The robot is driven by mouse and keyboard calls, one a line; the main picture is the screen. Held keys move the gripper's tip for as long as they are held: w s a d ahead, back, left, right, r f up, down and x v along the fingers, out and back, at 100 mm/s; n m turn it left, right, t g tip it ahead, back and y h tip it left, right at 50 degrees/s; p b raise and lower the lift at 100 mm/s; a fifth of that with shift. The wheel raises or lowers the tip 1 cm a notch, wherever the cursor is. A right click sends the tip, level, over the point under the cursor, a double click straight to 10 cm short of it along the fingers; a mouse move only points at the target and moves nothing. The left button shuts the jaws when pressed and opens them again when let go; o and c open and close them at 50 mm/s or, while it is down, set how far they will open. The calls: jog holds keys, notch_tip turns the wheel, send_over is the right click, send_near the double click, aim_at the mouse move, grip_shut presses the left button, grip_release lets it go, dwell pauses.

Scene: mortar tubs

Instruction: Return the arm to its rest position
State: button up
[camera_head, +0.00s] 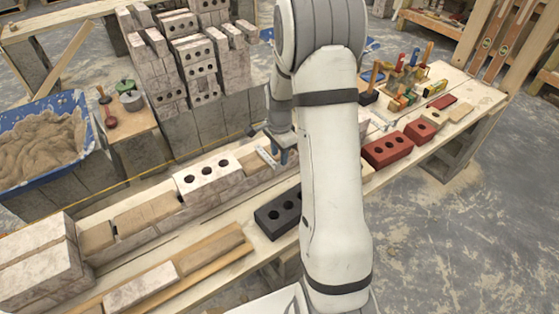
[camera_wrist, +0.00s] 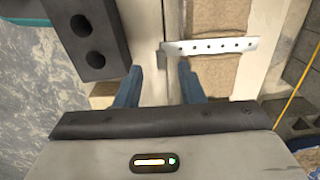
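My gripper (camera_head: 281,150) hangs over the workbench, just right of the white three-hole brick in the head view, partly hidden behind my arm. In the wrist view its two blue fingers (camera_wrist: 160,88) stand apart with nothing between them, so it is open and empty. A black brick with holes (camera_head: 277,213) lies on the bench nearby; it also shows in the wrist view (camera_wrist: 88,35), left of the fingers. A pale metal strip with small holes (camera_wrist: 210,46) lies across the brick course just beyond the fingertips. It also shows small in the head view (camera_head: 266,157).
A white three-hole brick (camera_head: 208,175) sits on the brick course. Red bricks (camera_head: 387,149) lie to the right, with tools (camera_head: 405,80) behind them. A stacked block wall (camera_head: 190,70) and a blue mortar tub (camera_head: 45,140) stand behind left. Open floor (camera_head: 450,235) lies at right.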

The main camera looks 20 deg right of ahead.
jog(key=shift+r, duration=1.7)
